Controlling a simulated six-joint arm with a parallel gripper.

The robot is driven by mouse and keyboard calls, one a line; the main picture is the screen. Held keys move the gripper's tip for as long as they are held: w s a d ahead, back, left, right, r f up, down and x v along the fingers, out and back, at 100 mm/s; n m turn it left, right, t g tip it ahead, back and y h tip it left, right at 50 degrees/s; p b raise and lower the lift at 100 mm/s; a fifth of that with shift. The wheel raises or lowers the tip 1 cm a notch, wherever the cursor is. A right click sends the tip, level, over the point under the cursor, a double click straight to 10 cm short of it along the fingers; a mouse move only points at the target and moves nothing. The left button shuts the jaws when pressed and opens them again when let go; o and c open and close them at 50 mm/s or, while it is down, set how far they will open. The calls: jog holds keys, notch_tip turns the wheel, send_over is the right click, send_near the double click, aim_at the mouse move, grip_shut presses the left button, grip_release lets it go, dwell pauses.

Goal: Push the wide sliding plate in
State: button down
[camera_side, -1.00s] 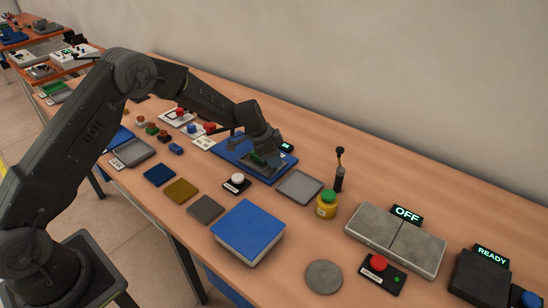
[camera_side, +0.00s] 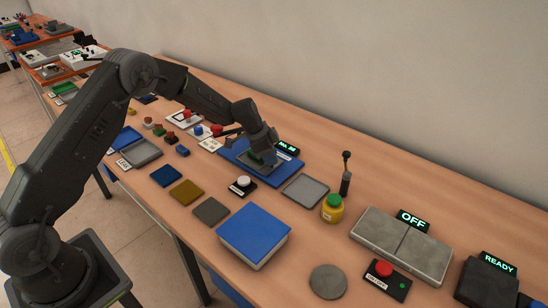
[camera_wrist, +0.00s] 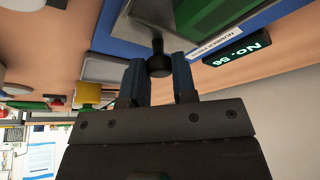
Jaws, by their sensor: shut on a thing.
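The blue base (camera_side: 232,163) lies on the bench under my gripper (camera_side: 262,157). A grey sliding plate (camera_side: 247,162) sits on it, partly hidden by my gripper in the side view. In the wrist view, my gripper (camera_wrist: 159,71) is shut on a black knob (camera_wrist: 158,62) at the edge of the grey plate (camera_wrist: 149,14). A green area (camera_wrist: 208,14) shows inside the plate's edge. A lit number display (camera_wrist: 237,50) stands beside the blue base; its digits are hard to read.
A grey tray (camera_side: 306,191) lies right of the base, with a joystick (camera_side: 346,176) and a yellow-and-green button (camera_side: 332,208) beyond. A white button (camera_side: 242,184) stands in front. Small coloured blocks and switches crowd the left.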

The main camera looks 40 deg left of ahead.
jog(key=c, duration=0.9)
grip_release()
jog(key=shift+d, duration=0.15)
jog(key=shift+d, duration=0.2)
jog(key=d, duration=0.3)
jog(key=shift+d+r, duration=0.15)
jog(key=shift+d, duration=0.05)
jog(key=v, duration=1.5)
jog(key=shift+s+d+r+n+t+y, duration=0.2)
jog(key=shift+s+d+r+n, duration=0.4)
jog(key=shift+s+r, duration=1.4)
jog(key=shift+s+d+r+n+t+y, duration=0.15)
jog(key=shift+s+d+r+n, duration=0.4)
jog(key=shift+s+r, duration=1.45)
jog(key=shift+s+d+r+n+t+y, duration=0.1)
jog(key=shift+s+d+r+n+y, duration=0.3)
jog(key=shift+s+r, duration=1.6)
jog(key=shift+s+f+n, duration=0.25)
jog(key=shift+s+f, duration=0.35)
jog(key=shift+f, duration=0.05)
